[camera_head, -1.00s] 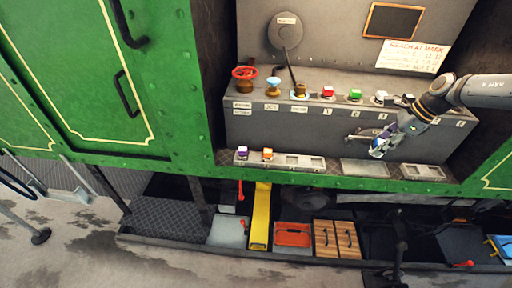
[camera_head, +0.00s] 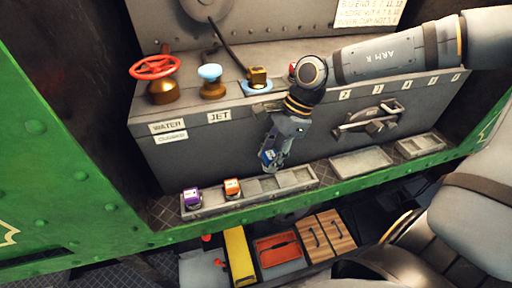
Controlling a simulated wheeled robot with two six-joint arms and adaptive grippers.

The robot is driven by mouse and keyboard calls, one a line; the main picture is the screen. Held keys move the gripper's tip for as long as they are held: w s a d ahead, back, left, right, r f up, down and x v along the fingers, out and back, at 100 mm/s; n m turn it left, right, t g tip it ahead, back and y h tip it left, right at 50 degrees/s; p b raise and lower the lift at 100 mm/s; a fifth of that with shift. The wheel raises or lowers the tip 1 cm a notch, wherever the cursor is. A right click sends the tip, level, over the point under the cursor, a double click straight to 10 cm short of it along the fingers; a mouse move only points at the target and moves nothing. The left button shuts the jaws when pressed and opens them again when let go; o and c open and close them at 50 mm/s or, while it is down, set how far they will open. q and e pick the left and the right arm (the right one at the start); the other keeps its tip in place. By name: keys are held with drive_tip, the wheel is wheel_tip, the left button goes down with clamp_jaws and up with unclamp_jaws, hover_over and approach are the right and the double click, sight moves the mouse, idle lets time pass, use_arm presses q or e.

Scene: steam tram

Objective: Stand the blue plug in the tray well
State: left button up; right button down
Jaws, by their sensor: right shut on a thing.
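My right gripper (camera_head: 270,161) hangs tilted down in front of the grey bench face. It is shut on the blue plug (camera_head: 267,156), which is small and partly hidden by the fingers. They are just above the long grey tray (camera_head: 285,187) with its row of wells. A purple plug (camera_head: 192,198) stands in the leftmost well and an orange plug (camera_head: 232,188) stands in the well to its right. The wells farther right look empty. Whether the blue plug touches the tray cannot be told. My left gripper is not in view.
A red valve wheel (camera_head: 155,67), a blue-topped knob (camera_head: 210,74) and a brass lever base (camera_head: 257,77) stand on the bench top. A grey latch handle (camera_head: 370,118) sticks out to the right. Two shallow trays (camera_head: 361,163) (camera_head: 421,146) lie right of the long tray.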

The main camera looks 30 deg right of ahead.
sight(269, 186)
drive_tip(key=shift+s+a+r, duration=0.2)
drive_tip(key=shift+s, duration=0.25)
drive_tip(key=shift+f, duration=0.5)
drive_tip(key=shift+f+b, duration=0.8)
drive_tip(key=shift+f, duration=0.5)
drive_tip(key=shift+f+b, duration=0.6)
drive_tip(key=shift+f, duration=0.05)
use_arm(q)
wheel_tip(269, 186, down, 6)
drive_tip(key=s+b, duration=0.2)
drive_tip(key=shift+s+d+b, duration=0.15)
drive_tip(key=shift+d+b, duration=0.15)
use_arm(e)
drive_tip(key=shift+f, duration=1.25)
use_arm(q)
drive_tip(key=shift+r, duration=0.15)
